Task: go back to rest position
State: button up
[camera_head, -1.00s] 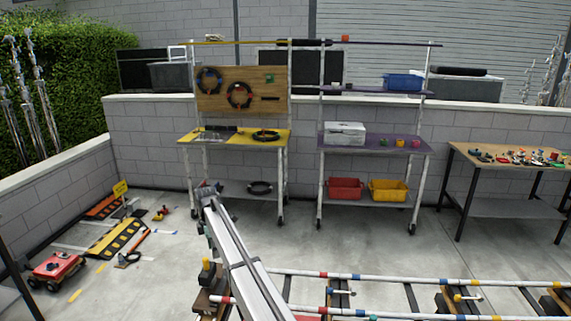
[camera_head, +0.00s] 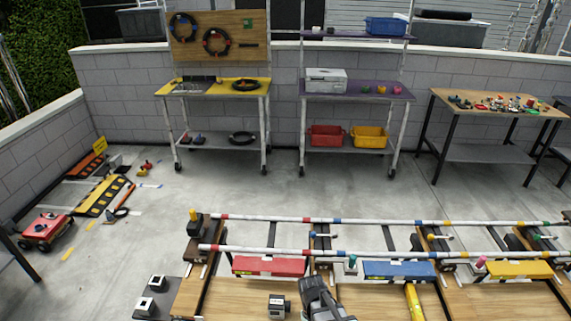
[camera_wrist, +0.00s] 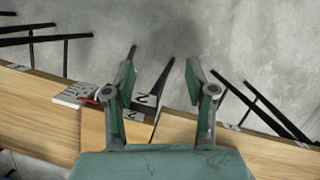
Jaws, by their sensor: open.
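My gripper (camera_wrist: 163,75) is open in the wrist view, with two green-and-grey fingers spread apart. Nothing is held between them. Below it lie a wooden board (camera_wrist: 35,90), a dark piece with a white number label beside the left finger, and grey floor. In the head view, part of my arm (camera_head: 322,300) shows at the bottom centre, over the wooden deck; the fingertips are not clear there.
Rails with coloured bands (camera_head: 380,222) cross the wooden deck (camera_head: 375,300), with red, blue and yellow blocks along them. A yellow-topped cart (camera_head: 215,88), a purple-topped cart (camera_head: 358,92) and a table (camera_head: 500,100) stand behind. Open floor (camera_head: 300,190) lies between.

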jog(key=s+d+f+m+g+b, duration=0.1)
jog(key=s+d+f, duration=0.2)
jog(key=s+f, duration=0.5)
jog(key=s+d+f+m+g+y+b, duration=0.1)
jog(key=s+d+f, duration=0.3)
jog(key=s+f, duration=0.4)
jog(key=s+m+g+b, duration=0.1)
jog(key=s, duration=0.6)
